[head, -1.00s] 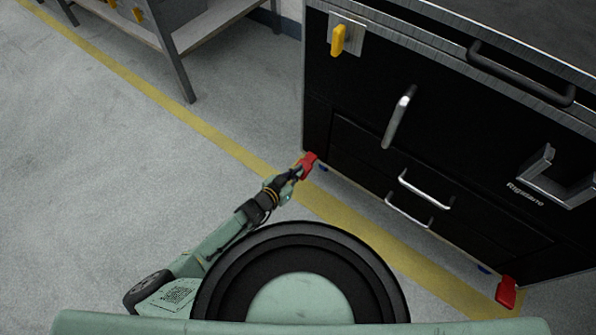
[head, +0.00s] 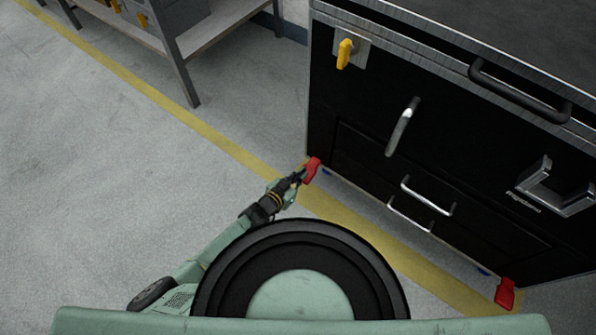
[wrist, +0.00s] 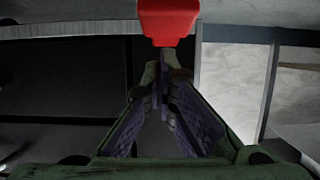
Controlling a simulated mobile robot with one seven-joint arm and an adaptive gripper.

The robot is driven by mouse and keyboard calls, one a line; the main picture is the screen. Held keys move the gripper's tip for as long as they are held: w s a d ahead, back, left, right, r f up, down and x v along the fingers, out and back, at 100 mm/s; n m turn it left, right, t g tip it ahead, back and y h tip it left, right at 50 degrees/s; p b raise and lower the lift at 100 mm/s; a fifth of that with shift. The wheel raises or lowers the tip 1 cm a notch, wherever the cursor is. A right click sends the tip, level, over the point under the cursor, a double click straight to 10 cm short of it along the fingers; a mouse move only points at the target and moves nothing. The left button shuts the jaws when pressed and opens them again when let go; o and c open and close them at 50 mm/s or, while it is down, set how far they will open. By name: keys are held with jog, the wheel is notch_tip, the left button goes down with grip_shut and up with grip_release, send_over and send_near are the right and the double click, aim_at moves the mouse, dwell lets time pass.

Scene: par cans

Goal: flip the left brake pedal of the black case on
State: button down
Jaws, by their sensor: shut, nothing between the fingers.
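The black case (head: 360,110) stands at the right in the head view. Its left brake pedal (head: 312,169) is a red tab low at the case's left front corner. In the wrist view the red pedal (wrist: 167,20) shows at the top centre, just beyond the fingertips. My gripper (head: 300,176) is at the left pedal in the head view; in the wrist view its fingers (wrist: 161,72) are shut with nothing between them. I cannot tell whether the fingertips touch the pedal. The right brake pedal (head: 505,293) is red and low at the case's right front corner.
The case front has a yellow latch (head: 345,54), a grey lever handle (head: 403,126) and silver drawer handles (head: 427,196). A metal shelf (head: 205,45) stands at the back left. A yellow line (head: 205,130) crosses the floor. The floor to the left is clear.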

jog(key=f+v, duration=0.2)
jog(key=v, duration=0.8)
jog(key=shift+s+a, duration=0.3)
